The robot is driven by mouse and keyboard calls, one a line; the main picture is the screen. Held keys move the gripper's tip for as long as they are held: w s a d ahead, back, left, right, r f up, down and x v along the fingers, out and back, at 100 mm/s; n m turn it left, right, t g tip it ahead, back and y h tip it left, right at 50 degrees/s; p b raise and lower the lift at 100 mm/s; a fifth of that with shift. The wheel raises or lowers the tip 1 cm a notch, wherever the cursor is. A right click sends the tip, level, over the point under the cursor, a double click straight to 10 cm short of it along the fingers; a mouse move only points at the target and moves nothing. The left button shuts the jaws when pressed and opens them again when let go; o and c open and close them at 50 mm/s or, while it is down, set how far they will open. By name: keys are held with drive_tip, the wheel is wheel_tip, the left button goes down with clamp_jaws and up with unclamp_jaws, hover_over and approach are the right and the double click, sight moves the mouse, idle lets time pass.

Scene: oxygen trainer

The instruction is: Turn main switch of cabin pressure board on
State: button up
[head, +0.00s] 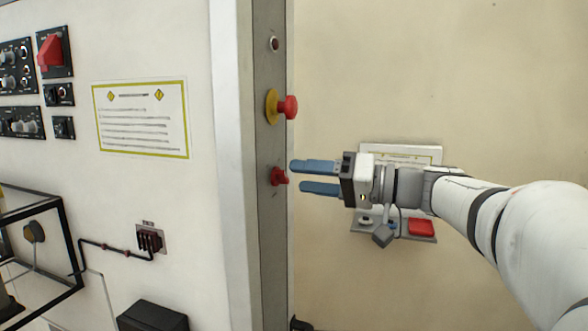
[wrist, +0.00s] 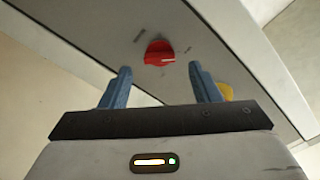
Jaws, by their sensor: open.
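A red rotary switch (head: 279,176) sits on the narrow grey panel (head: 268,225), below a red mushroom button. It looks like the main switch. My gripper (head: 297,177) is open, with its two blue fingers just right of the switch and pointing at it. In the wrist view the red switch (wrist: 160,53) shows ahead, between the open fingertips (wrist: 160,68). The fingers look apart from it; the exact gap is hard to tell. Small marks lie around the switch, too small to read.
A red mushroom button (head: 291,107) on a yellow base (head: 271,106) juts out above the switch. A small round fitting (head: 274,44) is near the panel's top. A sign and a red item (head: 421,227) are on the wall behind my arm.

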sight(287, 179)
drive_tip(key=shift+p+x, duration=0.3)
drive_tip(key=shift+x, duration=1.2)
drive_tip(key=c, duration=1)
drive_tip(key=shift+f+m+p, duration=0.15)
drive_tip(key=shift+m+p, duration=0.3)
drive_tip(key=shift+m, duration=4.05)
drive_tip(key=shift+f+m+p, duration=0.15)
drive_tip(key=shift+m+p, duration=0.25)
drive_tip(key=shift+m, duration=4.1)
